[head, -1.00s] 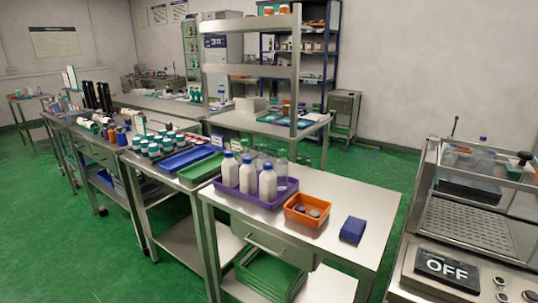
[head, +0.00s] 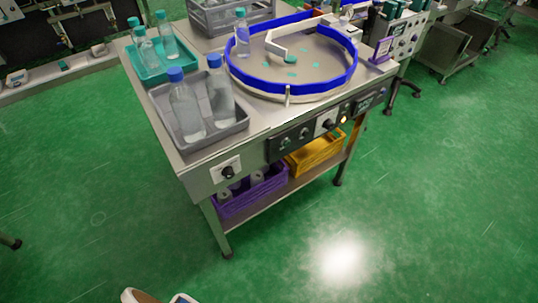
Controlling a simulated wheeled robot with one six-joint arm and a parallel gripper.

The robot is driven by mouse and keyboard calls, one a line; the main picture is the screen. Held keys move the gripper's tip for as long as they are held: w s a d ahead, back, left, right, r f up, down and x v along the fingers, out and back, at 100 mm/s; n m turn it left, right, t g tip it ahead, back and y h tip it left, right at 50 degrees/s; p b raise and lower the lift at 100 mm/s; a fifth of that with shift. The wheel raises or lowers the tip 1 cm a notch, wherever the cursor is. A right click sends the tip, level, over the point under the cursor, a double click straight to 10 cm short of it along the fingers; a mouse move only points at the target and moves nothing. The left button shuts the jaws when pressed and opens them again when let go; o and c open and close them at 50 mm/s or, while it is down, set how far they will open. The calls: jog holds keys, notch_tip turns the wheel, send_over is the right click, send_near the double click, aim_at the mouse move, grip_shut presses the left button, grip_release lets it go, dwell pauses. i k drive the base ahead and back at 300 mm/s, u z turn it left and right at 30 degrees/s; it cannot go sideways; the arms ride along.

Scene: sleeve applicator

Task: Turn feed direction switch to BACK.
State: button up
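A metal work table with a round turntable (head: 290,62) inside a blue rim fills the upper middle of the head view. Its front has several rotary controls. One black knob (head: 228,172) sits on a white plate at the near left corner. Another black knob (head: 327,124) sits on a white plate at the middle of the front, beside a dark control panel (head: 290,141). The labels are too small to read, so I cannot tell which control is the feed direction switch or where it points.
A grey tray (head: 205,140) with blue-capped bottles and a teal tray (head: 152,75) with teal-capped bottles stand on the table's left. A purple crate (head: 240,203) and a yellow crate (head: 315,153) sit on the lower shelf. Green floor (head: 430,210) is clear in front and right.

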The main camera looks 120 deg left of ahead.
aim_at(228, 173)
jog(key=u, duration=3.1)
jog(key=k, duration=0.55)
jog(key=u, duration=1.2)
jog(key=i, duration=0.5)
